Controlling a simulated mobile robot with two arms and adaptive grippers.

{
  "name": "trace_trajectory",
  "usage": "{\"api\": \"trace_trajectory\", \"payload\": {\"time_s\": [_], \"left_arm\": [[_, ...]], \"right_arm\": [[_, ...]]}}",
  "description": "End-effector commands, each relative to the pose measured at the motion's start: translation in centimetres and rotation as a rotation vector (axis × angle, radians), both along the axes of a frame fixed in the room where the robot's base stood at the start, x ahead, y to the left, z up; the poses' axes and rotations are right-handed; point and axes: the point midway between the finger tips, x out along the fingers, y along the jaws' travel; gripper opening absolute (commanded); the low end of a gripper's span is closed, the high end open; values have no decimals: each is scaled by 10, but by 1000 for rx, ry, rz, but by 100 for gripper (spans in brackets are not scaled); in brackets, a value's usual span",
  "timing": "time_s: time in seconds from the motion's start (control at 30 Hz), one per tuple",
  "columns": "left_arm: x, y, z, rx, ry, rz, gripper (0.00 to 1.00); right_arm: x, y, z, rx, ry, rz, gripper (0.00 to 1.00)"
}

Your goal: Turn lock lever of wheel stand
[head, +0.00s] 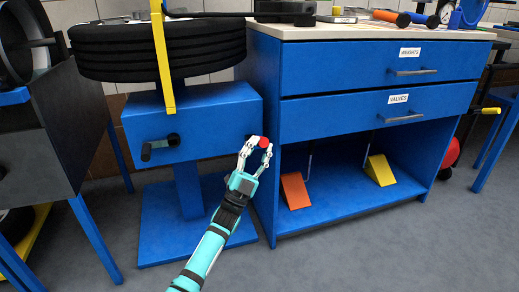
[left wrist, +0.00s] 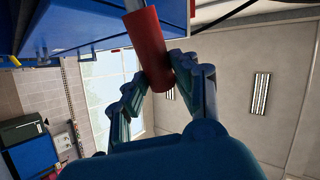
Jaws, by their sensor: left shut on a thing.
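In the left wrist view the red handle (left wrist: 147,45) is a long cylinder on a grey rod, running down between the fingers. My left gripper (head: 257,144) is shut on this red handle, with its fingers on either side. The fingers and palm hide part of the lever. My right gripper is not in view.
A black crank (head: 160,146) sticks out of the stand's front. A blue cabinet (head: 345,62) with drawers stands close at the right, with orange (head: 295,190) and yellow (head: 380,170) wedges on its lower shelf. The floor in front is clear.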

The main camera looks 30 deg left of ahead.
Motion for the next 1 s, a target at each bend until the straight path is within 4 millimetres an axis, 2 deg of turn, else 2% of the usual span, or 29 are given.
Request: {"api": "trace_trajectory", "payload": {"time_s": [0.03, 0.07, 0.13, 0.47, 0.57, 1.0], "left_arm": [[-1, -2, -5, 6, 6, 0, 0], [-1, -2, -5, 6, 6, 0, 29], [0, -2, -5, 6, 6, 0, 38], [-3, -1, -6, 3, 5, 0, 38], [-10, 1, -16, 3, 7, 1, 38], [-66, 9, -82, 3, 8, 1, 38]], "right_arm": [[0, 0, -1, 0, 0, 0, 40], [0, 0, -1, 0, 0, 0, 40], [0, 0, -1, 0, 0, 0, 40], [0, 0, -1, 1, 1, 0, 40], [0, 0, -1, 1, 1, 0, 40], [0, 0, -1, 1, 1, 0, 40]]}}
